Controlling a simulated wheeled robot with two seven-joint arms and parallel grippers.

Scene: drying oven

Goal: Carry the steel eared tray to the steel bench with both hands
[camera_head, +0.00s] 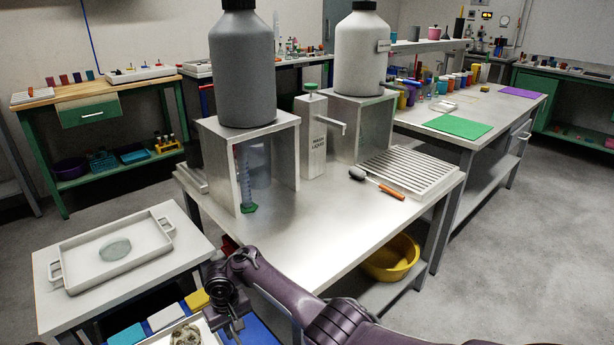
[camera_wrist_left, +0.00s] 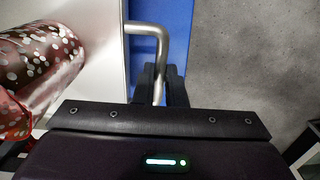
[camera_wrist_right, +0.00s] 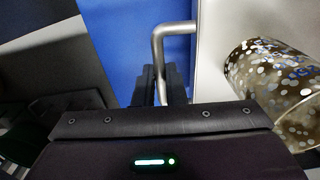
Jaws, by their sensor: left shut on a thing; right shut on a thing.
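The steel eared tray (camera_head: 155,339) shows only in part at the bottom of the head view, with a speckled item (camera_head: 186,335) on it. My right gripper (camera_head: 234,326) is at its right side. In the right wrist view my right gripper (camera_wrist_right: 157,82) is shut on a bent-rod ear (camera_wrist_right: 172,30) beside the tray's pale wall (camera_wrist_right: 212,40). In the left wrist view my left gripper (camera_wrist_left: 160,82) is shut on the other ear (camera_wrist_left: 148,28); that gripper is out of the head view. A steel bench (camera_head: 310,225) stands ahead.
The bench holds a dark grey jug (camera_head: 243,70), a white jug (camera_head: 360,50), a ribbed drain rack (camera_head: 412,172) and an orange-handled tool (camera_head: 378,183). Its front top is clear. A side table at left holds another eared tray (camera_head: 75,276) with a dish. A blue surface (camera_wrist_left: 175,25) lies below my grippers.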

